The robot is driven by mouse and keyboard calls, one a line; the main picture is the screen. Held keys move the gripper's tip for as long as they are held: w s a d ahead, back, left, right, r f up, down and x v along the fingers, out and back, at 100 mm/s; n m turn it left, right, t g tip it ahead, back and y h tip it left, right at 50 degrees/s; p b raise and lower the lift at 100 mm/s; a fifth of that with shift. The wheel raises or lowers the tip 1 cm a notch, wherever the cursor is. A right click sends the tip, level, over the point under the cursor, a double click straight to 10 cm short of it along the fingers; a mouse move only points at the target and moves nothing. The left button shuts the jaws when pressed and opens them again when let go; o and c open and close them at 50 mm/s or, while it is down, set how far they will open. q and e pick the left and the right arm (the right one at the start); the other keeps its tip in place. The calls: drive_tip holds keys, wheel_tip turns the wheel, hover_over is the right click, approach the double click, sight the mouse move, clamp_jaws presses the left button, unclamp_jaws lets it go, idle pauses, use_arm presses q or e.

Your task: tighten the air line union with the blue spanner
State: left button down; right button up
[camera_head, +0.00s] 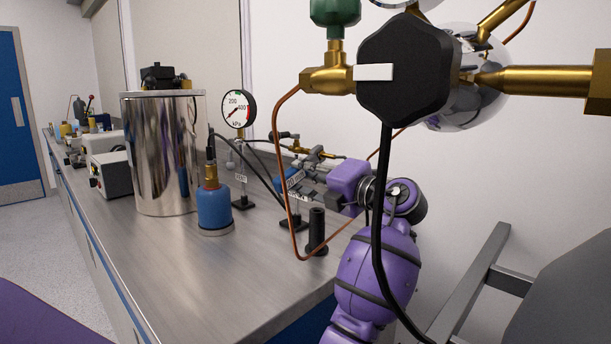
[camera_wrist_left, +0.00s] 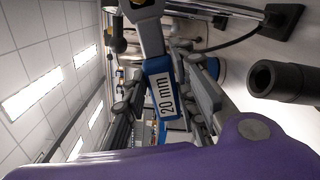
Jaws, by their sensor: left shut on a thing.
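The blue spanner (camera_wrist_left: 163,85) has a blue handle with a white "20 mm" label and a grey metal head at the top of the left wrist view. Part of its blue handle (camera_head: 292,180) also shows in the camera_head view. My left gripper (camera_wrist_left: 166,100) is shut on this handle, with a grey finger on each side. In the camera_head view my left gripper (camera_head: 305,184) is beside brass fittings (camera_head: 308,152) on the bench line. I cannot tell which fitting is the air line union, or whether the spanner's jaw is around it. My right gripper is out of view.
A black-knobbed brass valve (camera_head: 405,70) and copper tube (camera_head: 274,130) cross the near foreground. A pressure gauge (camera_head: 239,108), blue bottle (camera_head: 215,208), shiny cylinder (camera_head: 160,150) and black post (camera_head: 317,229) stand on the bench (camera_head: 190,275). The bench's near part is clear.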

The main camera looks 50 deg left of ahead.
use_arm(q)
drive_tip(key=shift+s+r+m+p, duration=0.2)
drive_tip(key=shift+r+m+p, duration=0.55)
drive_tip(key=shift+m, duration=0.15)
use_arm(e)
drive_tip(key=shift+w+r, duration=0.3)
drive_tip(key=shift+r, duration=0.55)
use_arm(q)
drive_tip(key=shift+s+r+m+p, duration=0.1)
drive_tip(key=shift+r+m+p, duration=0.85)
drive_tip(key=shift+m, duration=0.25)
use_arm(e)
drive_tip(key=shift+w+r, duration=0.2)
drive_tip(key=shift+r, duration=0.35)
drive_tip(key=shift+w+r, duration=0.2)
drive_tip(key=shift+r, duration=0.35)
use_arm(q)
drive_tip(key=shift+r+m+p, duration=0.9)
drive_tip(key=shift+m+p, duration=0.25)
drive_tip(key=shift+m, duration=0.05)
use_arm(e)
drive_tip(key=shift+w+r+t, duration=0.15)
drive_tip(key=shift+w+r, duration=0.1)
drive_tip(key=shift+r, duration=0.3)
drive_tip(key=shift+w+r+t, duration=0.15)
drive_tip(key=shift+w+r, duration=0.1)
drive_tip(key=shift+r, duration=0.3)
